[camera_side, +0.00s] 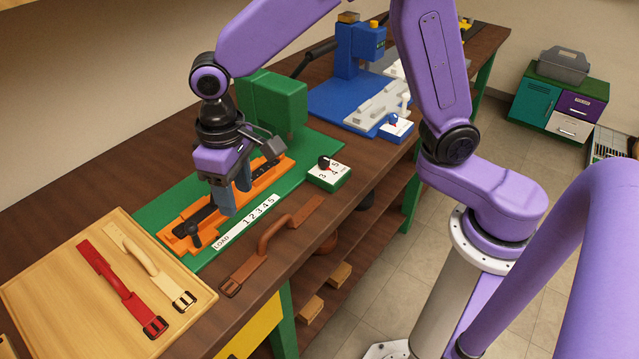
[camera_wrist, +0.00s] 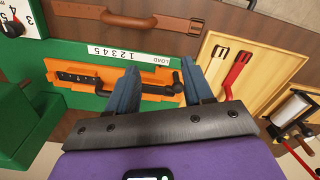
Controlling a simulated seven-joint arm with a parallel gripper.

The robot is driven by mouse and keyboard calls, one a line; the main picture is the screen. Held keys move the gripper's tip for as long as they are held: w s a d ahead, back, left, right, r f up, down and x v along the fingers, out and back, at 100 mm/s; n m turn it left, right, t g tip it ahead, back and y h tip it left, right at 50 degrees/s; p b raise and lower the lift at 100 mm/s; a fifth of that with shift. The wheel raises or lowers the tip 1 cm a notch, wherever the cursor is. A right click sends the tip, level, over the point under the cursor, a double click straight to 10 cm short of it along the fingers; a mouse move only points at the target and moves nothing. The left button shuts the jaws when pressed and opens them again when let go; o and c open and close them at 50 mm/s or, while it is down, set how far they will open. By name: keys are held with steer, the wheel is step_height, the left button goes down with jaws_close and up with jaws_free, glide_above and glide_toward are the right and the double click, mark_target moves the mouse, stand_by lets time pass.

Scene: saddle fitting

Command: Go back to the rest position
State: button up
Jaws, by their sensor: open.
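My gripper (camera_side: 233,194) hangs above the orange fixture (camera_side: 182,231) on the green machine base. Its two blue-grey fingers are apart with nothing between them, as the wrist view also shows at the gripper (camera_wrist: 165,78). In the side view the fingers hide part of the fixture. I cannot tell the exact height of the fingertips over it.
A brown strap (camera_side: 262,262) lies on the bench in front of the green base. A wooden board (camera_side: 60,290) at left holds a red strap (camera_side: 120,285) and a cream strap (camera_side: 150,262). A white-topped dial box (camera_side: 328,172) and a blue machine (camera_side: 355,50) stand farther right.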

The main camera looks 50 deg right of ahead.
steer(key=s+d+r+n, duration=0.2)
steer(key=s+d+n, duration=0.6)
steer(key=s+d, duration=1.1)
steer(key=shift+s, duration=1.2)
steer(key=shift+r, duration=0.1)
stand_by(0.4)
